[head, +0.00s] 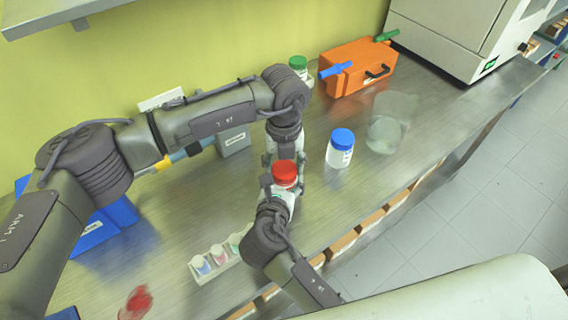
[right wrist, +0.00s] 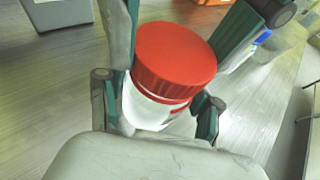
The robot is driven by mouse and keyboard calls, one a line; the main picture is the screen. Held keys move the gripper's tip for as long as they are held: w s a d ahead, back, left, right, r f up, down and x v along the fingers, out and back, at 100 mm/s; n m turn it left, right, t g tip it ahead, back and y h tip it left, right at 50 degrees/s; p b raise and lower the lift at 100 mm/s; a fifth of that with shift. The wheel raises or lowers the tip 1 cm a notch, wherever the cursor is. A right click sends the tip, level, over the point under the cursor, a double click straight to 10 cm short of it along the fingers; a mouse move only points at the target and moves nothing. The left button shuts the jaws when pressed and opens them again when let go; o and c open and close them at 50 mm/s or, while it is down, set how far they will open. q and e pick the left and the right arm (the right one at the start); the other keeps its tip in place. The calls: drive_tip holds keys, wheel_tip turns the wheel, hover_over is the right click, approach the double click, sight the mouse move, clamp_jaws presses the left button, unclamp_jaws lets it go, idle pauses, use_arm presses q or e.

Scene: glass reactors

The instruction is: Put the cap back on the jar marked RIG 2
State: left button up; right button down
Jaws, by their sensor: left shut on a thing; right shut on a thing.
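A white jar (right wrist: 150,109) with a red cap (head: 285,173) is between my two grippers. The red cap (right wrist: 175,58) sits at the top of the jar; I cannot tell whether it is screwed down. My left gripper (head: 285,160) comes from behind, its fingers shut on either side of the cap. My right gripper (head: 279,190) comes from the front and is shut around the jar's body, which it partly hides. I cannot read the jar's marking. A blue-capped jar (head: 341,148) stands to the right, and a green-capped jar (head: 299,67) stands at the back.
A clear glass beaker (head: 386,132) stands right of the blue-capped jar. An orange toolbox (head: 350,72) and a white machine (head: 455,35) are at the back. A rack of small cups (head: 220,262) lies at the front. A blue bin (head: 105,226) and red patch (head: 136,303) are at left.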

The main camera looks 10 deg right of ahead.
use_arm(q)
drive_tip(key=m, duration=1.2)
drive_tip(key=shift+m, duration=0.3)
drive_tip(key=m, duration=3.4)
